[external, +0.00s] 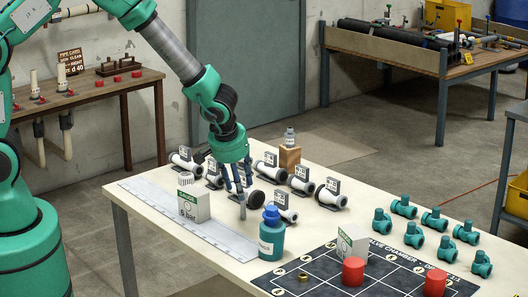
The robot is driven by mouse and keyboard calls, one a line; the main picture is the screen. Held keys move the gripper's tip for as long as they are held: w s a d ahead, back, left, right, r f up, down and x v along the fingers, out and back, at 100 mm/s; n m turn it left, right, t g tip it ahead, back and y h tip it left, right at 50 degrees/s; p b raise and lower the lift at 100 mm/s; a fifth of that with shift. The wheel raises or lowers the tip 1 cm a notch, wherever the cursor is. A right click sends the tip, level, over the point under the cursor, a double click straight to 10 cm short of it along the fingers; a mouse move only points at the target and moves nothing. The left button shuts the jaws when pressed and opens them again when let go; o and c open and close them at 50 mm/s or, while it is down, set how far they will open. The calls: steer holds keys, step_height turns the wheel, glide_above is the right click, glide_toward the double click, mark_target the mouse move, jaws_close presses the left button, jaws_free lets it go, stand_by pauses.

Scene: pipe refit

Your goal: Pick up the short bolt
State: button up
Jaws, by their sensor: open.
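My gripper (238,190) points down over the left-middle part of the white table (150,206), with its fingers apart. I cannot tell whether the fingertips touch the table.
A green bottle (271,235) with a blue cap and a white box (194,203) stand near the gripper. Labelled pipe pieces lie behind it. Several green valves (402,206) stand right. A dark mat (325,278) holds red caps (353,271) and a brass ring (303,277).

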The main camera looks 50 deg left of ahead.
mark_target(243, 206)
steer(key=shift+b+x, duration=0.55)
steer(key=shift+x, duration=2.05)
steer(key=shift+c, duration=0.5)
jaws_close()
